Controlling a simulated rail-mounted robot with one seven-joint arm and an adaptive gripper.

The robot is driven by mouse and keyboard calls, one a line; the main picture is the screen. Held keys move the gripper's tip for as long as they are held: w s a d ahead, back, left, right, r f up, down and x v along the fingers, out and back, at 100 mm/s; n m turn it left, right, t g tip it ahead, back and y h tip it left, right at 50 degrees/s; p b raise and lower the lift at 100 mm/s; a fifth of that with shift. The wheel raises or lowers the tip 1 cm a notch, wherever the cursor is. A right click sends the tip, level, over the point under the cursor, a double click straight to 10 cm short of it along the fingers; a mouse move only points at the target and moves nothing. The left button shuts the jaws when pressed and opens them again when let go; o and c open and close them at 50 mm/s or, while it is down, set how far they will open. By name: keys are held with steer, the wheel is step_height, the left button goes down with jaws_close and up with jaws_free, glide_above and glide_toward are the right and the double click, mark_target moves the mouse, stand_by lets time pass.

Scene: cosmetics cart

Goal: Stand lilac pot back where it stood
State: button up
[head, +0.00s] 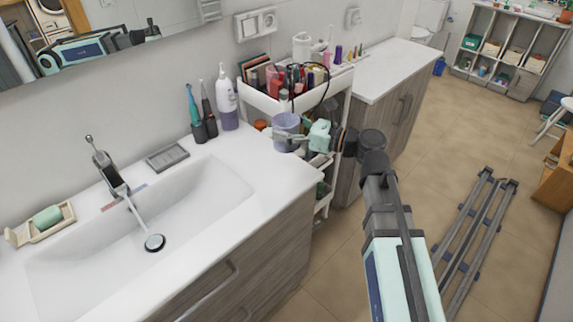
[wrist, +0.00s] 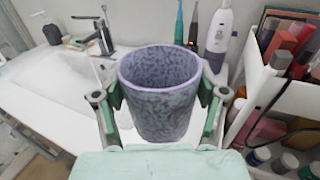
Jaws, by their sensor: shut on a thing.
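The lilac pot (wrist: 160,105) is an open, empty-looking cup with a mottled grey-lilac wall and a plain lilac rim. My gripper (wrist: 163,98) is shut on it, with one green finger on each side of its wall. In the head view the pot (head: 285,125) is roughly upright between the white counter's right end and the cosmetics cart (head: 338,92). My gripper (head: 297,138) reaches it from the right.
The cart's top tray holds several bottles, tubes and boxes, with a dark cable looping over its edge. The counter (head: 235,165) carries two electric toothbrushes and a white-purple bottle (head: 226,100) near the pot. The sink (head: 140,230) lies left. More jars stand on the cart's lower shelf.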

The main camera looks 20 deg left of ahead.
step_height(320, 180, down, 13)
steer(key=shift+f+p, duration=0.1)
steer(key=shift+p, duration=0.45)
steer(key=shift+f, duration=0.1)
steer(key=o, duration=1.3)
